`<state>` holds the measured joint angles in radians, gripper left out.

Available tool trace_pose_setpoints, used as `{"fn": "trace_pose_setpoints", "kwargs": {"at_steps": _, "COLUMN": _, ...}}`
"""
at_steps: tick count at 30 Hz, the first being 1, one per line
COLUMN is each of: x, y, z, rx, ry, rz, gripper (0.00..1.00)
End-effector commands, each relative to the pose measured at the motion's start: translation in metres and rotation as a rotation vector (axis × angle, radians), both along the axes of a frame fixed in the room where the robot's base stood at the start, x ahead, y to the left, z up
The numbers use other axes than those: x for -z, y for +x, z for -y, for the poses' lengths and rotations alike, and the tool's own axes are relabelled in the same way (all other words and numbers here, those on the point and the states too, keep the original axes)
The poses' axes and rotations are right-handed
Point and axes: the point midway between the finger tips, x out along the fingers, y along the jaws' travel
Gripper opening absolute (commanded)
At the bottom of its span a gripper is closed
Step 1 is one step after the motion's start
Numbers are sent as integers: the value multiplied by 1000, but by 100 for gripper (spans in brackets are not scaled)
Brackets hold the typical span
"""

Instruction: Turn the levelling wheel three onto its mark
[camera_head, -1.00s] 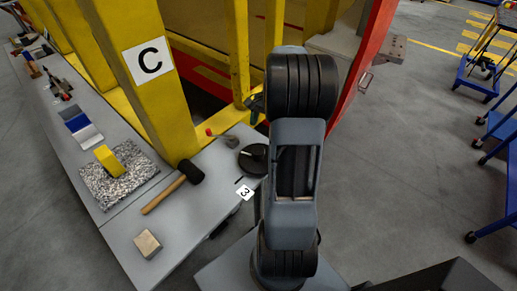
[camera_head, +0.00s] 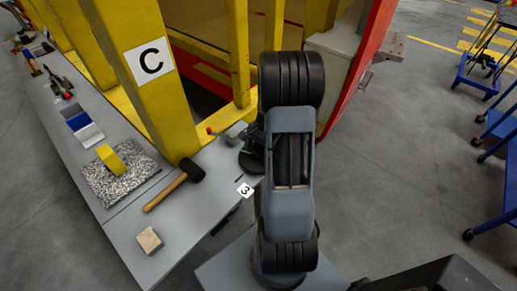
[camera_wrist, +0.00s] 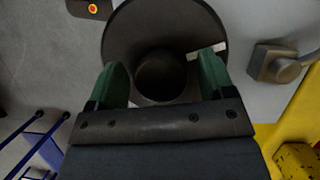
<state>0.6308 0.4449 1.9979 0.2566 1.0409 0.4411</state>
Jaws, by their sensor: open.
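The levelling wheel three (camera_head: 250,163) is a dark round disc at the bench's edge, partly hidden by my arm in the head view. Its tag "3" (camera_head: 245,190) lies on the bench in front, with a short dark line beside it. In the wrist view the wheel (camera_wrist: 125,35) fills the upper middle, with a round dark hub (camera_wrist: 160,76). My gripper (camera_wrist: 163,72) is open, with one green finger on each side of the hub. I cannot tell whether the fingers touch it.
A red-tipped lever (camera_head: 210,131) stands behind the wheel; a brownish fitting (camera_wrist: 275,62) shows right in the wrist view. A mallet (camera_head: 178,188), a small block (camera_head: 149,240) and a yellow-handled piece on a speckled slab (camera_head: 95,188) lie left. Yellow post C (camera_head: 160,100) rises behind.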

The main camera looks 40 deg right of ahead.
Motion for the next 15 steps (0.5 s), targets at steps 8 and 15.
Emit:
{"fn": "trace_pose_setpoints", "kwargs": {"at_steps": 8, "x": 0, "y": 0, "z": 0, "rx": 0, "ry": 0, "rz": 0, "gripper": 57}}
{"fn": "trace_pose_setpoints", "kwargs": {"at_steps": 15, "x": 0, "y": 0, "z": 0, "rx": 0, "ry": 0, "rz": 0, "gripper": 34}}
